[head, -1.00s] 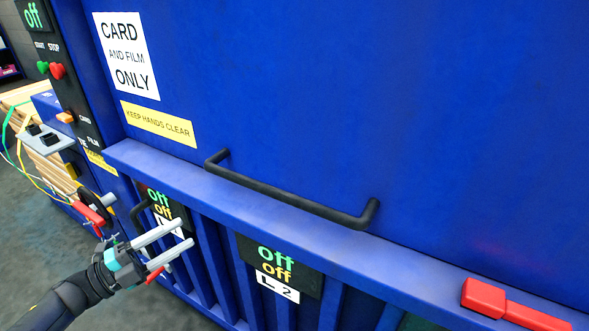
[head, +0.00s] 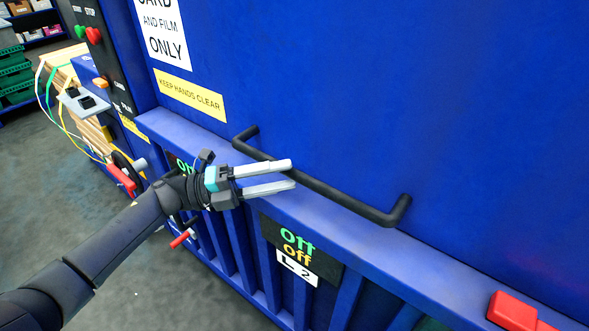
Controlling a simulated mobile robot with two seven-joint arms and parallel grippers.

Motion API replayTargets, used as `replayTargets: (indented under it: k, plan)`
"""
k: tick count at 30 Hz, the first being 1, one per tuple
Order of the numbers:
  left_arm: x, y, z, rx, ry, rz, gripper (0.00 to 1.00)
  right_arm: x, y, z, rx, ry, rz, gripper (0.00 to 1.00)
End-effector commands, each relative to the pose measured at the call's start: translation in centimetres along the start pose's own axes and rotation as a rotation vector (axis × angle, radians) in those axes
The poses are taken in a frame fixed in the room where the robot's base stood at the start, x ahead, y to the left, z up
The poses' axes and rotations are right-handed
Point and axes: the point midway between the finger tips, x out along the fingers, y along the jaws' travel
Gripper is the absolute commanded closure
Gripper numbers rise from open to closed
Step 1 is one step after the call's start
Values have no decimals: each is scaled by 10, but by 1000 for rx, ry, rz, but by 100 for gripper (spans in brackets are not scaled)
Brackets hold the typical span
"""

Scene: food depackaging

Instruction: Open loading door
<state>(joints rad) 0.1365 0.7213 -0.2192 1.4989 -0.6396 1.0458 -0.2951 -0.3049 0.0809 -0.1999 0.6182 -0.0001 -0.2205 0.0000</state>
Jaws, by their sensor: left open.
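The blue loading door (head: 400,90) fills the upper right of the head view. A black bar handle (head: 350,199) runs along its lower part, bent in at both ends. My left gripper (head: 293,174) is open, its two pale fingers pointing right at the left half of the handle. In the picture the fingers overlap the bar; I cannot tell whether they touch it or are in front of it. Nothing is seen between the fingers. My right gripper is not in view.
A blue ledge (head: 440,262) runs below the door, with a red block (head: 512,311) at its right end. A control column with red and green buttons (head: 93,36) stands left. Grey floor is clear at lower left.

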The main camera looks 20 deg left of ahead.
Motion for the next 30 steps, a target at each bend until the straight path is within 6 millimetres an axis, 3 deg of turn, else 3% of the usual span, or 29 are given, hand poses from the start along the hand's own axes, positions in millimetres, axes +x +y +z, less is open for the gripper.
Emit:
replayTargets:
  k: [6, 17, 30]
  plan:
    - [26, -1, 0, 0, -1, -1, 43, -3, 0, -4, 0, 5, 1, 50]
    - [31, 0, 0, 0, -1, 1, 43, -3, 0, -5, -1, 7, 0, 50]
    - [31, 0, 0, -1, -1, 1, 91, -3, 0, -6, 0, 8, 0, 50]
